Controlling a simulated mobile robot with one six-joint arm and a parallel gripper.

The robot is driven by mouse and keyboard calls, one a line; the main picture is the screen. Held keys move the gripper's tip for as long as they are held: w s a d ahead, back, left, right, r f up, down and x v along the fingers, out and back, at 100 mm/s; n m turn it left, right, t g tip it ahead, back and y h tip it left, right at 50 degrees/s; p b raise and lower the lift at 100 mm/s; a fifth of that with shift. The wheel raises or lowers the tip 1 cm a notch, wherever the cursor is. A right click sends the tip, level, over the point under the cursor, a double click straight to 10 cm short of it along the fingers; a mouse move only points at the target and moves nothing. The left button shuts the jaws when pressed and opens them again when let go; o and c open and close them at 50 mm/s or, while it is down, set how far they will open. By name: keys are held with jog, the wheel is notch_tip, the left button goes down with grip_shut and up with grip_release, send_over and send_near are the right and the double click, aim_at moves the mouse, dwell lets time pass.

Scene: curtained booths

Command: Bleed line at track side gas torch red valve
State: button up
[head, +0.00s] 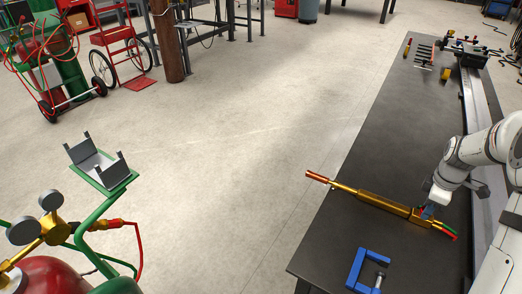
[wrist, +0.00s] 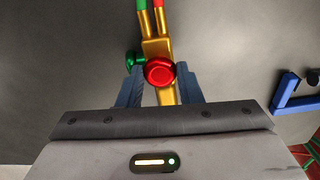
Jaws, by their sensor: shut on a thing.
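The gas torch (head: 382,202) is a long brass tool lying on the dark table (head: 396,130), its copper tip pointing left. Green and red hose ends leave its right end. In the wrist view the torch body (wrist: 167,96) runs up the picture, with the red valve (wrist: 160,70) facing the camera and the green valve (wrist: 133,59) at its left. My gripper (wrist: 160,80) is over the torch's valve end, its blue-grey fingers shut on the red valve from both sides. In the head view my gripper (head: 429,212) largely hides the valves.
A blue clamp (head: 366,270) lies near the table's front edge. Small tools (head: 424,53) and a rail carriage (head: 465,52) are at the far end. A green stand with a grey cradle (head: 97,167) and gas cylinders are at left. Open floor lies between.

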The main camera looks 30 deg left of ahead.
jog(key=shift+m, duration=1.1)
jog(key=m, duration=0.3)
jog(key=shift+m, duration=0.3)
jog(key=o, duration=1)
